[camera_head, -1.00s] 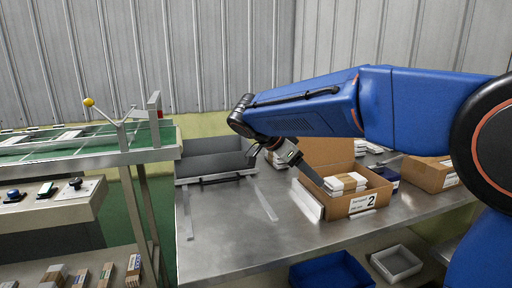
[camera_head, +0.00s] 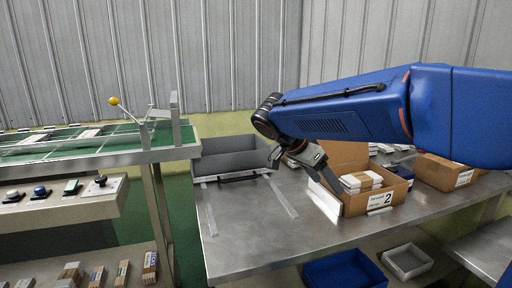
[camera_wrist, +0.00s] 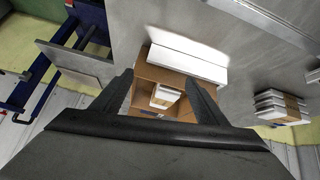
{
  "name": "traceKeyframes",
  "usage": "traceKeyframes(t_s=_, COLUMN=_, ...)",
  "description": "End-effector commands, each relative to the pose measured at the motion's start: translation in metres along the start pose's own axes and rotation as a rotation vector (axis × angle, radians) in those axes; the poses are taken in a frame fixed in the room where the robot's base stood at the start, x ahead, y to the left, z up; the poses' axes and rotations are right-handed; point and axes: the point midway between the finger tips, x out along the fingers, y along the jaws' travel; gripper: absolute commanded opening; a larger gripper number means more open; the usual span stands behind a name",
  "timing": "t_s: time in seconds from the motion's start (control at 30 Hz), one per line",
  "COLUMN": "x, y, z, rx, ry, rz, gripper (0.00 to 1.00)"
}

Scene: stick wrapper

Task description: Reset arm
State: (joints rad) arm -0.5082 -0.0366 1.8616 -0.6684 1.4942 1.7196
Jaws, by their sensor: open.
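My blue arm reaches in from the right in the head view. My gripper (camera_head: 308,168) hangs at its end, just left of and above an open cardboard box marked 2 (camera_head: 383,196). In the wrist view, the two dark fingers of my gripper (camera_wrist: 162,92) stand wide apart with nothing between them. The cardboard box (camera_wrist: 148,75) with small white-and-brown packs (camera_wrist: 165,97) inside shows beyond and below them. Whether a finger touches the box cannot be told.
A metal table (camera_head: 255,230) bears the box and a grey bin (camera_head: 222,160). Another carton (camera_head: 443,172) stands right. A green-topped machine (camera_head: 80,148) with a control panel (camera_head: 58,198) is left. A blue bin (camera_head: 343,270) and pale tray (camera_head: 407,261) lie below. The table's front left is mostly clear.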

Motion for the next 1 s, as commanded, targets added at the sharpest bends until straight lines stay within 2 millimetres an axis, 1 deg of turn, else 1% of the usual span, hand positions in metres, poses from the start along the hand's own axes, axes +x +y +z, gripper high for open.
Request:
traceKeyframes(t_s=0.03, x=0.004, y=0.009, z=-0.002, rx=-0.017, ry=-0.014, rz=-0.002, gripper=0.67)
traceKeyframes(t_s=0.17, x=0.014, y=0.032, z=-0.003, rx=-0.091, ry=-0.061, rz=-0.016, gripper=0.67)
traceKeyframes(t_s=0.27, x=0.024, y=0.056, z=-0.002, rx=-0.166, ry=-0.109, rz=-0.039, gripper=0.67)
traceKeyframes(t_s=0.33, x=0.032, y=0.076, z=0.001, rx=-0.229, ry=-0.146, rz=-0.064, gripper=0.67)
traceKeyframes(t_s=0.47, x=0.047, y=0.113, z=0.01, rx=-0.347, ry=-0.208, rz=-0.123, gripper=0.67)
traceKeyframes(t_s=0.5, x=0.051, y=0.123, z=0.013, rx=-0.381, ry=-0.224, rz=-0.145, gripper=0.67)
traceKeyframes(t_s=0.7, x=0.069, y=0.173, z=0.035, rx=-0.543, ry=-0.281, rz=-0.266, gripper=0.67)
traceKeyframes(t_s=0.87, x=0.082, y=0.207, z=0.057, rx=-0.658, ry=-0.293, rz=-0.376, gripper=0.67)
traceKeyframes(t_s=1.0, x=0.092, y=0.234, z=0.079, rx=-0.751, ry=-0.278, rz=-0.476, gripper=0.67)
